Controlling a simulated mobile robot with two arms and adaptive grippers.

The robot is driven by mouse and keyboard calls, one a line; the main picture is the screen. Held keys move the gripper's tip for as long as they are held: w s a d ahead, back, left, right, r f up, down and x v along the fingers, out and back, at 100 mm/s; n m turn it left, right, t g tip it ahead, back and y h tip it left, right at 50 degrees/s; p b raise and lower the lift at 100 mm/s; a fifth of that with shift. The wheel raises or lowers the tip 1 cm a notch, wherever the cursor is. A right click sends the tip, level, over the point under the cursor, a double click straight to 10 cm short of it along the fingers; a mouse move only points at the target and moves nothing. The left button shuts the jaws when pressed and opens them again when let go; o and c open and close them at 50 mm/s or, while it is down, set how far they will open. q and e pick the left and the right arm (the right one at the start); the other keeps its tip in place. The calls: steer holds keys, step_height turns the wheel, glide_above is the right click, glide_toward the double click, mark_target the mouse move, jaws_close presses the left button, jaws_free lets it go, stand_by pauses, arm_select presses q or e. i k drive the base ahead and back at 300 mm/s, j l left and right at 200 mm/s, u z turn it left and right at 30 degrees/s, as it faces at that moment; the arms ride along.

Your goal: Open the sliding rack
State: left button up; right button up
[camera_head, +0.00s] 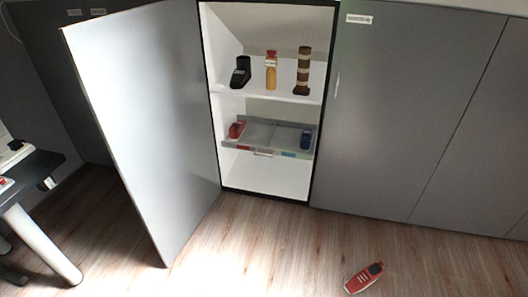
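The sliding rack (262,149) is a grey tray with a small handle (263,154) at its front. It sits in the lower middle of the open cabinet, below a white shelf (268,91). A red item (236,130) lies at its left and a dark blue item (306,140) at its right. I cannot tell how far the rack is pulled out. The cabinet door (147,120) stands wide open to the left. Neither of my grippers is in view.
A black item, a yellow bottle (271,72) and a brown column-shaped item (303,72) stand on the shelf. A red device (364,278) lies on the wooden floor in front. Closed grey doors (418,110) are at right. A dark desk (30,172) is at left.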

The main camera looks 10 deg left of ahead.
mark_target(274, 137)
steer(key=i+j+z, duration=0.15)
steer(key=i, duration=0.25)
steer(key=i+j+z, duration=0.1)
steer(key=i, duration=0.3)
